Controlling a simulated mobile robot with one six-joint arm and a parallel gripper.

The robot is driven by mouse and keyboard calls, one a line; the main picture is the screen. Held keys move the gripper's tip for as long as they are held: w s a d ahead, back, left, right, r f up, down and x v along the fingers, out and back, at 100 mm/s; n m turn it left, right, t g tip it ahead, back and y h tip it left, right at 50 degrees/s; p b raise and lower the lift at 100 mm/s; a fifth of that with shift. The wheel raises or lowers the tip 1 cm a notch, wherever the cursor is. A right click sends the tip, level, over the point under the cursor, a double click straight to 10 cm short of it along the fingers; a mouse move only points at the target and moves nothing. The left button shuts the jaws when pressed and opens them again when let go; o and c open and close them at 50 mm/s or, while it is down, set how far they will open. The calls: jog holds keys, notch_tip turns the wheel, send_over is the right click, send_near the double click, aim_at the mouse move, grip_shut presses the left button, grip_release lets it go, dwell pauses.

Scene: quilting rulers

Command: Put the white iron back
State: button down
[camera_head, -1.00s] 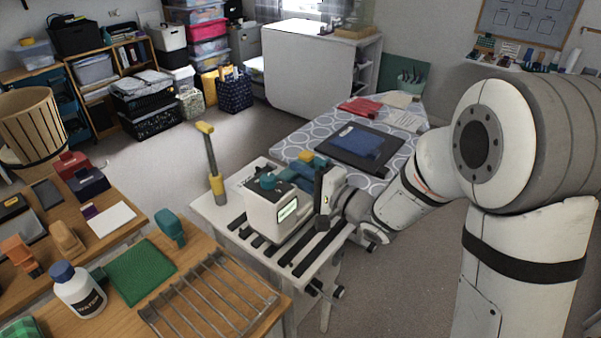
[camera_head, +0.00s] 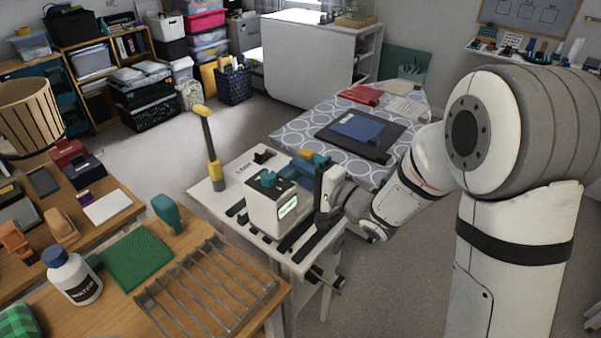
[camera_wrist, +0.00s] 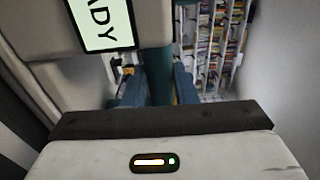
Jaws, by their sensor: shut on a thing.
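The white iron (camera_head: 261,209) is a boxy white body with a teal top part and a small lit display. It is over the white, dark-striped stand top (camera_head: 206,197); whether its base touches cannot be told. My gripper (camera_head: 311,180) is at its right side, shut on it, the grip partly hidden behind the body. In the wrist view, the iron's white side (camera_wrist: 40,25) and display fill the upper left, with letters ending "ADY". Blue fingers of my gripper (camera_wrist: 158,85) flank a teal part there.
A yellow-and-grey upright tool (camera_head: 209,150) stands on the stand's left. In front is a wooden table with a wire rack (camera_head: 205,285), green mat (camera_head: 138,259) and water bottle (camera_head: 72,277). Behind is a ring-patterned board (camera_head: 300,125) with a dark mat and blue cloth.

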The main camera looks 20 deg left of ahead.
jog(key=shift+f+b, duration=0.4)
dwell(0.3)
jog(key=c, duration=1.3)
grip_release()
jog(key=shift+o, duration=1.1)
jog(key=shift+f, duration=0.2)
jog(key=v, duration=0.7)
jog(key=shift+s+d, duration=0.25)
jog(key=shift+d, duration=0.05)
jog(key=shift+r, duration=0.1)
